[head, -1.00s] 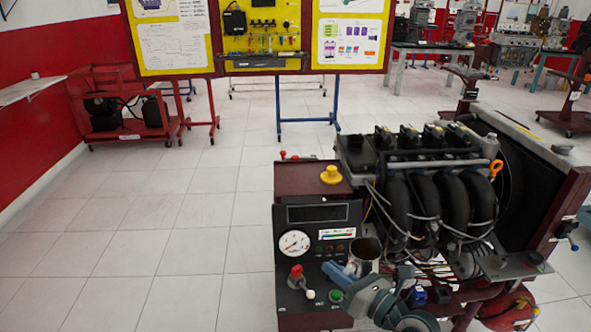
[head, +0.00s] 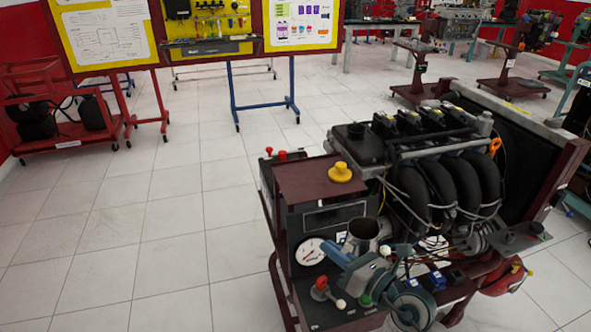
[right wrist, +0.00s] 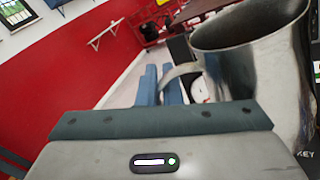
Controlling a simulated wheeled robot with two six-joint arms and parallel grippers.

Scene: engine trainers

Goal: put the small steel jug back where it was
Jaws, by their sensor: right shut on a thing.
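The small steel jug (head: 361,239) is upright or nearly so, open at the top, in front of the engine trainer's control panel in the head view. My right gripper (head: 337,254) is at its side. In the right wrist view the jug (right wrist: 245,65) fills the upper right, and the blue fingers (right wrist: 161,86) are shut on its curved handle. The jug's base is hidden behind my wrist in the head view, so I cannot tell whether it touches anything. My left gripper is not in view.
Open tiled floor (head: 170,235) lies to the left.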

